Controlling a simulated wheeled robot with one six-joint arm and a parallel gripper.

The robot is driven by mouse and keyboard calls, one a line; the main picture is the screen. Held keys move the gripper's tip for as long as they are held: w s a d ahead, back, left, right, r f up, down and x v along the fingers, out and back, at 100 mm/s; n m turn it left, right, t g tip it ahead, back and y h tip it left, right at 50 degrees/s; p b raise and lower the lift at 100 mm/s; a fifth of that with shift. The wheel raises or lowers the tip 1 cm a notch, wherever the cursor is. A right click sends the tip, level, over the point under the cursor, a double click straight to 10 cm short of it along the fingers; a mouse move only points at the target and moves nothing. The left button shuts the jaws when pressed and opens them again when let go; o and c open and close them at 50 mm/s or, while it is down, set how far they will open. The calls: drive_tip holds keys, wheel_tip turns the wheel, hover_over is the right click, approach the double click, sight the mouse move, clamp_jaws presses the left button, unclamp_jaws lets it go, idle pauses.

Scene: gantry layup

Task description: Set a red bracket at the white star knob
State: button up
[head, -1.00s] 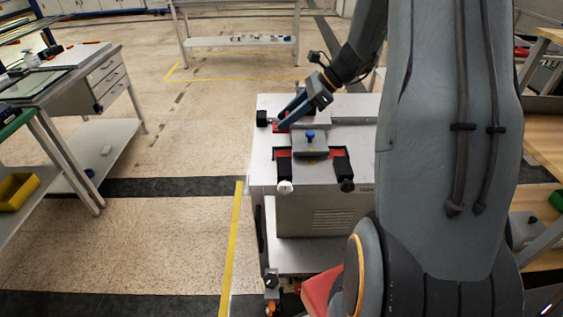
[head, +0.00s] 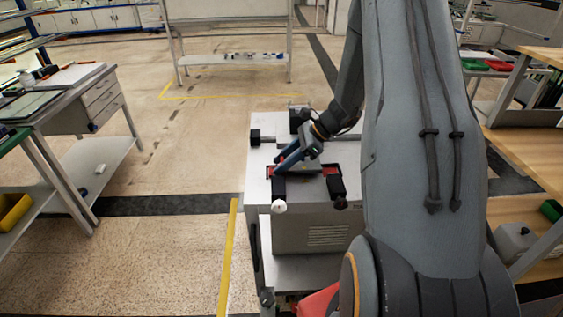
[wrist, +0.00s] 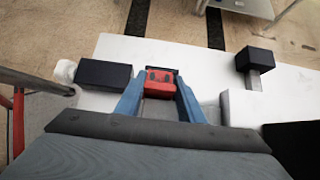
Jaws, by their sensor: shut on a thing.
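My gripper (head: 281,166) is shut on a red bracket, which shows between the blue fingers in the wrist view (wrist: 159,82). It is low over the bench unit's top, just behind the black clamp (head: 279,188) that carries the white star knob (head: 279,206). In the wrist view the white star knob (wrist: 65,71) is at the left end of that clamp (wrist: 103,74), and the bracket is just beyond its other end. I cannot tell whether the bracket touches the surface. A second clamp (head: 336,186) with a black knob is to the right.
The pale bench top (head: 258,158) has a black block (head: 255,137) on its left edge, also in the wrist view (wrist: 255,60). A dark part (head: 299,118) stands at the back. A drawer bench (head: 95,98) is at left. The floor between is clear.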

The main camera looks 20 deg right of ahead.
drive_tip(key=shift+f, duration=0.15)
drive_tip(key=o, duration=1)
drive_tip(key=shift+o, duration=0.2)
